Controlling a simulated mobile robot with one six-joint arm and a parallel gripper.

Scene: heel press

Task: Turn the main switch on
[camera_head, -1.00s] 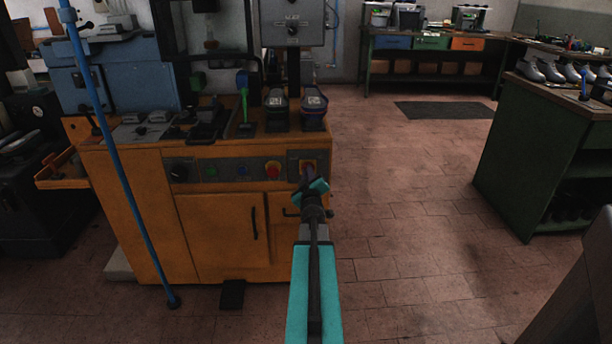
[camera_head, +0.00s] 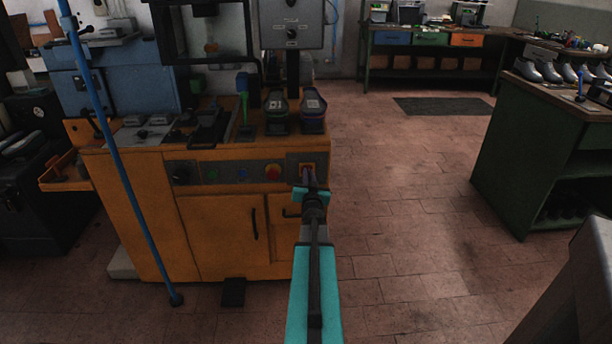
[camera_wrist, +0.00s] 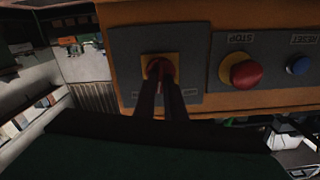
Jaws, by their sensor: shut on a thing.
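The main switch (camera_wrist: 154,63) is a red handle on a yellow square, set in a grey plate on the orange machine's front. In the wrist view the handle looks close to upright, partly hidden by the fingers. My gripper (camera_wrist: 162,88) is shut on this handle, with its two dark fingers reaching up to it. In the head view the switch (camera_head: 308,168) shows at the right end of the control panel, and my teal gripper (camera_head: 311,190) is right in front of it. Small labels on the switch plate are too blurred to read.
A red STOP button (camera_wrist: 246,73) and a blue RESET button (camera_wrist: 298,65) sit right of the switch in the wrist view. The orange cabinet (camera_head: 222,232) has door handles below the panel. A blue pole (camera_head: 133,205) stands at left. Floor (camera_head: 400,235) is open at right.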

